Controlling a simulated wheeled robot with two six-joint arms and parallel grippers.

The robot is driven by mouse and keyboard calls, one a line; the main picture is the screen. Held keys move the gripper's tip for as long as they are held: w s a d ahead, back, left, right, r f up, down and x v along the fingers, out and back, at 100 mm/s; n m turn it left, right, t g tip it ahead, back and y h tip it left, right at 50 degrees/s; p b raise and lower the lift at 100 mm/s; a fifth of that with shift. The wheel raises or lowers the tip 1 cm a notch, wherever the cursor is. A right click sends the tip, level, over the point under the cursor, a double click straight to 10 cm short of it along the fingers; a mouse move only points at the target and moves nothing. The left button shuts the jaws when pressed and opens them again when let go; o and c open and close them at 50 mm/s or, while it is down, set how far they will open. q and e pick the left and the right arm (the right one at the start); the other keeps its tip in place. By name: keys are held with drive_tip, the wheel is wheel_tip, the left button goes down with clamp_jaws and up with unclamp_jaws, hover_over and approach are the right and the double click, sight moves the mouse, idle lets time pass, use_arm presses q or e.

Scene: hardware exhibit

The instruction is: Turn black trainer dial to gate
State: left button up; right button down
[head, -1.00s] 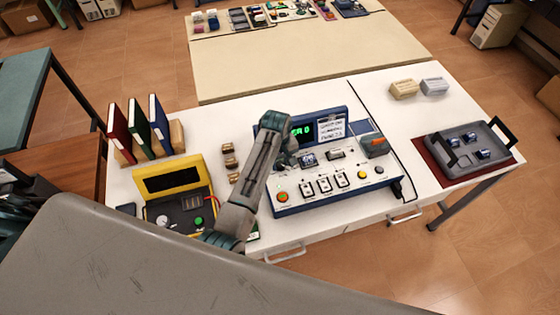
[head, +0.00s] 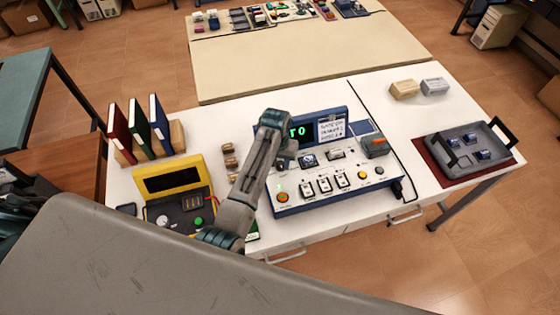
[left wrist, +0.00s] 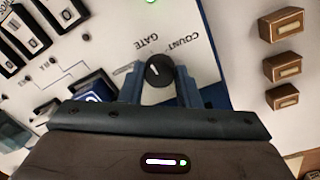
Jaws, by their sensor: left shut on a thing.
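The trainer (head: 322,205) is a white sloped panel in a blue case with a green display (head: 299,131), which my left arm partly covers. In the left wrist view the black dial (left wrist: 159,72) sits on the panel beside the printed words GATE and COUNT. Its white mark points up and slightly left in that view. My left gripper (left wrist: 158,80) is shut on the dial, one blue finger on each side. In the head view my arm hides the dial and the fingertips. My right gripper is not in view.
Wooden blocks (head: 230,162) and a yellow case (head: 172,179) stand left of the trainer. Books (head: 137,130) are behind the case. A grey tray (head: 468,150) lies on a red mat at right.

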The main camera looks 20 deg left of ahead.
sight(278, 164)
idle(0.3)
use_arm(q)
drive_tip(key=o, duration=1)
drive_tip(key=shift+c, duration=0.2)
drive_tip(key=shift+r, duration=0.55)
wheel_tip(278, 164, up, 10)
drive_tip(key=b, duration=0.2)
drive_tip(key=shift+a, duration=0.3)
drive_tip(key=shift+f, duration=0.15)
